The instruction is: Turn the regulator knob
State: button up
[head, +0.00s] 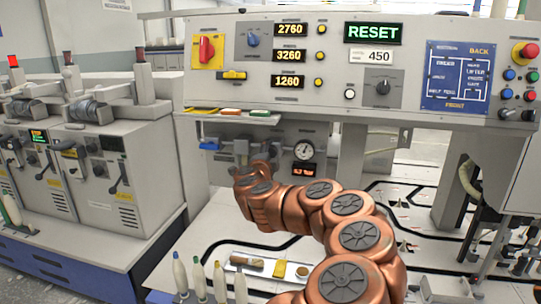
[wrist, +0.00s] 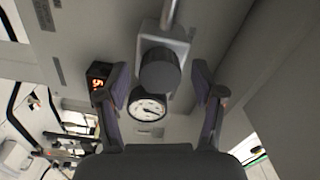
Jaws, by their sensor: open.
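The regulator knob (wrist: 160,72) is a dark, round cap on the end of a light grey regulator block (wrist: 165,38) in the wrist view. My open gripper (wrist: 161,84) has one finger on each side of it, with a visible gap on both sides. I cannot tell how far the fingertips reach along the knob. In the head view my gripper (head: 247,172) is at the grey regulator (head: 241,148) under the control panel, and the knob is not clearly visible there.
The panel (head: 330,115) overhangs the regulator. The gauge (head: 304,150) and a small orange display (head: 302,170) are close on its right. Grey machines (head: 120,170) fill the left.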

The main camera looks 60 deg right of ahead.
jog(key=shift+a, duration=0.15)
jog(key=v, duration=0.7)
dwell(0.3)
jog(key=shift+s, duration=0.1)
dwell(0.4)
